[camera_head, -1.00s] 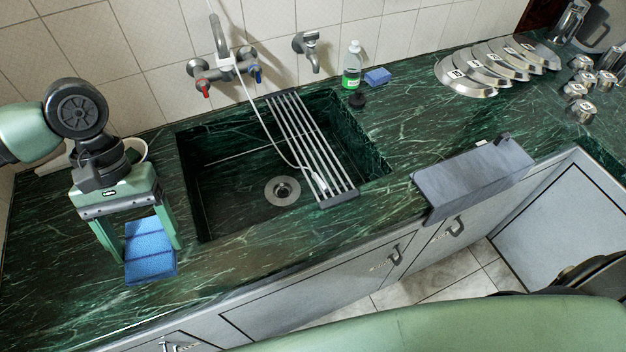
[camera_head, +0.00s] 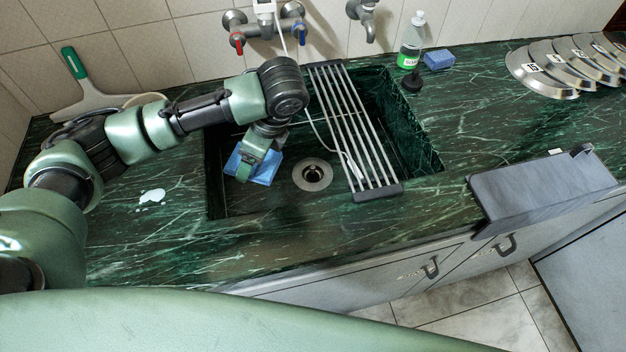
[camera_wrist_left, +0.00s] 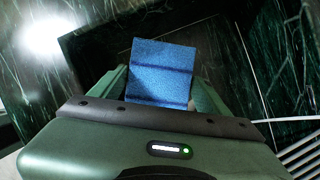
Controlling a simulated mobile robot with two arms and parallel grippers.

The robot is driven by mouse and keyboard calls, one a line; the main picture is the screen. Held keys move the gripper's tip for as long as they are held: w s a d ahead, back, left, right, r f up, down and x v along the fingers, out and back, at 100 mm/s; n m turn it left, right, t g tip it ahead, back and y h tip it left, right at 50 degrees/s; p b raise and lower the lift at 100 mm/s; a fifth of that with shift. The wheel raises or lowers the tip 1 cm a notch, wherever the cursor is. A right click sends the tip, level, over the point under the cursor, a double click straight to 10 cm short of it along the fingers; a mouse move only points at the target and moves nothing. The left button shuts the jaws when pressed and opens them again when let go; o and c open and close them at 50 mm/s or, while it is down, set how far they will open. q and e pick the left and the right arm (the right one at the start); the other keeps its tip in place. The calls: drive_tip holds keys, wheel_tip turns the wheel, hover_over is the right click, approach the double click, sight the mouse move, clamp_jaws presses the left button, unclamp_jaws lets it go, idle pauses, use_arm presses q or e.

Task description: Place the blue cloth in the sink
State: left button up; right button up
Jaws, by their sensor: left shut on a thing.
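The blue cloth (camera_head: 262,170) is a flat blue piece held by my left gripper (camera_head: 251,170), over the left part of the sink (camera_head: 228,200). In the left wrist view the blue cloth (camera_wrist_left: 160,72) sits between the two green fingers of the left gripper (camera_wrist_left: 160,92), which is shut on it. The sink is a dark green marble basin with a round metal drain (camera_head: 312,174) to the right of the cloth. I cannot tell whether the cloth touches the basin floor. My right gripper is not in view.
A metal rack (camera_head: 355,130) with a white hose lies across the sink's right part. A soap bottle (camera_head: 411,42) and blue sponge (camera_head: 438,60) stand behind at right. A white spill (camera_head: 151,197) marks the left counter.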

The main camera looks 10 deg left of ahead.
sight(259, 206)
use_arm(q)
drive_tip(key=f, duration=0.1)
drive_tip(key=a+m, duration=0.1)
drive_tip(key=f+m+t+b, duration=0.1)
drive_tip(key=shift+w+a+f, duration=0.2)
drive_tip(key=shift+w+f, duration=0.05)
drive_tip(key=shift+f, duration=0.1)
drive_tip(key=shift+a+f+m, duration=0.1)
drive_tip(key=shift+f+m, duration=0.15)
drive_tip(key=shift+m, duration=0.05)
wheel_tip(259, 206, down, 20)
drive_tip(key=b, duration=0.2)
drive_tip(key=shift+w+r+b, duration=0.1)
drive_tip(key=shift+r+b, duration=0.1)
drive_tip(key=shift+b, duration=0.1)
drive_tip(key=o, duration=1.2)
drive_tip(key=p+v, duration=0.1)
drive_tip(key=v, duration=1.1)
drive_tip(key=shift+r, duration=0.15)
